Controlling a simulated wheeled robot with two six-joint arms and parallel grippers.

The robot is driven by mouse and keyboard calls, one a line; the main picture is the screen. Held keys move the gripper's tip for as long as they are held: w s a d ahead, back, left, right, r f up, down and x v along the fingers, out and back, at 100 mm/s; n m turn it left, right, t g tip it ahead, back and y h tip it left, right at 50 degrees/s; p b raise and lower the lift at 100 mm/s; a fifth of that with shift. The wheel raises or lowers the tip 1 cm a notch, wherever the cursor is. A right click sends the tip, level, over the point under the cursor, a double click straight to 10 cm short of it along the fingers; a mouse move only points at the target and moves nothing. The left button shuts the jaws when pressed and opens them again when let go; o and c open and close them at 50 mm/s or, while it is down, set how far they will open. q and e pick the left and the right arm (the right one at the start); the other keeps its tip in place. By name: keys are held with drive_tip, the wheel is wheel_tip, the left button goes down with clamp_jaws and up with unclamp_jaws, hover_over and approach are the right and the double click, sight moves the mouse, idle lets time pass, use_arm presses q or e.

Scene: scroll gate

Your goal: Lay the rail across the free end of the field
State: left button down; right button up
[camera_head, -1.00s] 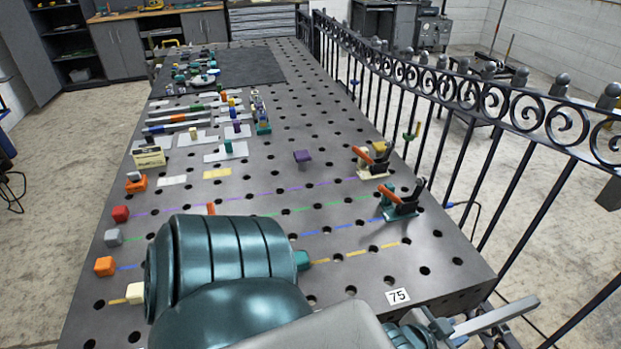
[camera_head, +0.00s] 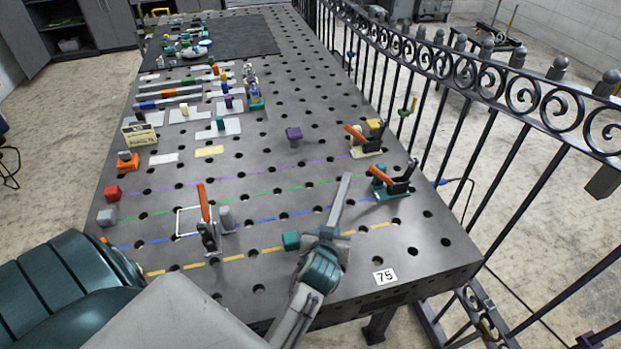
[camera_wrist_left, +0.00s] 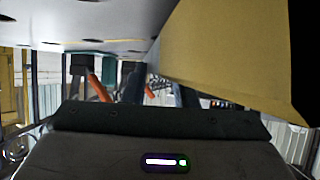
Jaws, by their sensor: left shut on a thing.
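My left gripper (camera_head: 325,236) is over the near right part of the table. It is shut on a long grey bar, which looks like the rail (camera_head: 341,200); the bar points away from me, crossing the dashed lines, and I cannot tell whether it touches the table. The field is marked by purple, green, blue and yellow dashed lines. Two clamps with orange handles, one cream (camera_head: 366,140) and one teal (camera_head: 393,181), stand at its right end. A third orange-handled clamp (camera_head: 207,228) stands at the near left. Orange handles (camera_wrist_left: 98,87) also show in the left wrist view. My right gripper is not in view.
A teal block (camera_head: 291,241) sits just left of my gripper. A grey post (camera_head: 226,218) stands beside the third clamp, and a purple block (camera_head: 294,135) farther back. Red (camera_head: 112,193) and grey (camera_head: 107,217) blocks line the left edge. An iron fence (camera_head: 480,100) runs along the right.

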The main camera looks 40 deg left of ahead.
use_arm(q)
drive_tip(key=w+a+r+n+g+y+p, duration=0.2)
drive_tip(key=w+a+r+n+g+y, duration=0.2)
drive_tip(key=w+a+r+n+y, duration=0.25)
drive_tip(key=shift+h, duration=0.65)
drive_tip(key=shift+a+f+b, duration=0.3)
drive_tip(key=shift+f+b, duration=0.45)
drive_tip(key=shift+f, duration=0.35)
drive_tip(key=shift+a+f+b, duration=0.3)
drive_tip(key=shift+f+b, duration=0.4)
drive_tip(key=shift+f, duration=0.45)
drive_tip(key=shift+a+f+b, duration=0.3)
drive_tip(key=shift+f+b, duration=0.45)
drive_tip(key=shift+f, duration=0.35)
drive_tip(key=shift+f, duration=0.25)
drive_tip(key=c, duration=1.1)
unclamp_jaws()
drive_tip(key=shift+f, duration=0.1)
